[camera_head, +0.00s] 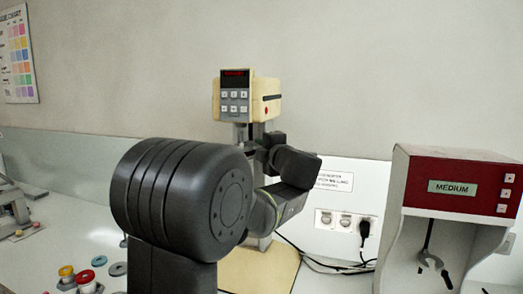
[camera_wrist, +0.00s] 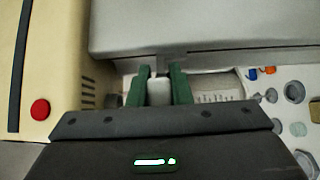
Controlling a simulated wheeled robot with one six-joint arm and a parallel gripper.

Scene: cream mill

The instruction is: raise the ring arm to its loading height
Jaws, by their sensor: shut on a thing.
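The cream mill (camera_head: 246,100) stands against the back wall, its head with a red-lit display and buttons on top of a grey column. In the wrist view its cream housing (camera_wrist: 50,70) with a red button is at the left. My gripper (camera_wrist: 160,72) has its green fingers closed on a small pale grey piece (camera_wrist: 159,92), which looks like part of the ring arm. The rest of the ring arm cannot be told apart. In the head view my own arm covers the middle of the mill and hides the fingertips.
A red and white cabinet marked MEDIUM (camera_head: 458,187) stands at the right with a fork-like tool inside. Wall sockets (camera_head: 340,220) and a black cable are behind. Coloured knobs (camera_head: 87,279) and grey discs lie at the lower left. A colour chart (camera_head: 17,55) hangs on the wall.

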